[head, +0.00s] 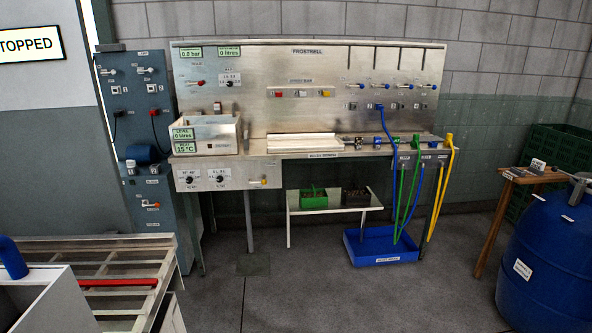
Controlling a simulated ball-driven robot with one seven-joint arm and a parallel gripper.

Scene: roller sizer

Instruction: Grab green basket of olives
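A small green basket (314,198) stands on a low white bench (308,209) under the steel Frostrell panel, left of a dark basket (355,196). The green basket has a handle arching over its top. Its contents are too small to make out, so I cannot tell whether they are olives. My gripper is not in view.
A blue tray (381,250) with green, blue and yellow hoses stands right of the bench. A slatted roller frame (100,262) fills the lower left. A blue barrel (545,262) and a wooden table (530,176) stand right. The middle floor is clear.

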